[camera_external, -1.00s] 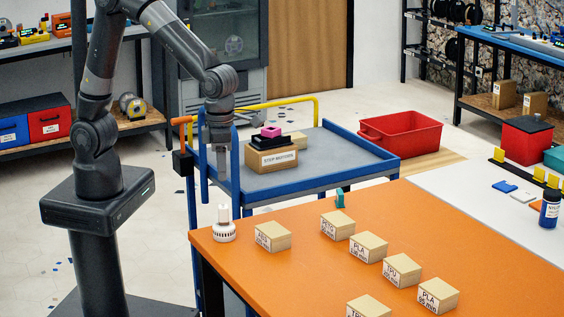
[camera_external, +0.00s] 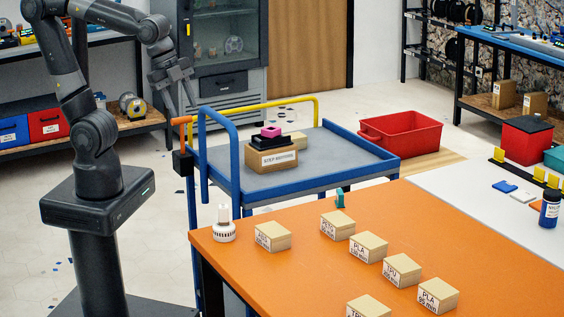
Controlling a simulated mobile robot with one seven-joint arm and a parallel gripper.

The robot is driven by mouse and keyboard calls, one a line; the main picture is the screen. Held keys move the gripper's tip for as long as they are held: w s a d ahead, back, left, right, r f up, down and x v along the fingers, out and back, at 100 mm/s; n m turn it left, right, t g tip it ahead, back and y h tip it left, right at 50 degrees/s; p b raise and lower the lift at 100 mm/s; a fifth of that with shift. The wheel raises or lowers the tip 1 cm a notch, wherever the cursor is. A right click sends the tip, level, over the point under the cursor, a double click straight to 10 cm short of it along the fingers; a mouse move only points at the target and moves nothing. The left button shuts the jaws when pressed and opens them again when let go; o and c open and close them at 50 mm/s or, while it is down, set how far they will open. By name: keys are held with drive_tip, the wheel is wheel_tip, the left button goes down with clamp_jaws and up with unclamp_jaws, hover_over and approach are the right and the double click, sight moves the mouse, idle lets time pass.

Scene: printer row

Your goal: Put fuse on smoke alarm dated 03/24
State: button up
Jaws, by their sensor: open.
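A round white, slotted body (camera_external: 224,232) sits at the left corner of the orange table (camera_external: 300,275); it looks like a smoke alarm. A small pale upright piece (camera_external: 223,213) stands on top of it and may be the fuse. Any date on the alarm is too small to read. My gripper (camera_external: 180,106) is open and empty, fingers pointing down. It is raised to the left of the blue cart's handle, well above and apart from the white body.
Several labelled cardboard boxes (camera_external: 272,236) stand on the orange table. Behind it is a blue cart (camera_external: 340,155) with a raised handle (camera_external: 236,150) and a box (camera_external: 271,158) marked for step motors. A red bin (camera_external: 402,136) is on the floor.

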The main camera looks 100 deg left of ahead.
drive_tip(key=shift+s+a+r+n+t, duration=0.1)
drive_tip(key=shift+s+a+n+t, duration=0.2)
drive_tip(key=shift+s+n, duration=0.85)
drive_tip(key=shift+s+a+r+n+t, duration=0.15)
drive_tip(key=shift+s+a+n, duration=0.4)
drive_tip(key=shift+n, duration=1.05)
drive_tip(key=shift+s+a+f+n+t, duration=0.1)
drive_tip(key=shift+s+a+n+t, duration=0.15)
drive_tip(key=shift+s+n, duration=0.95)
drive_tip(key=shift+w, duration=0.2)
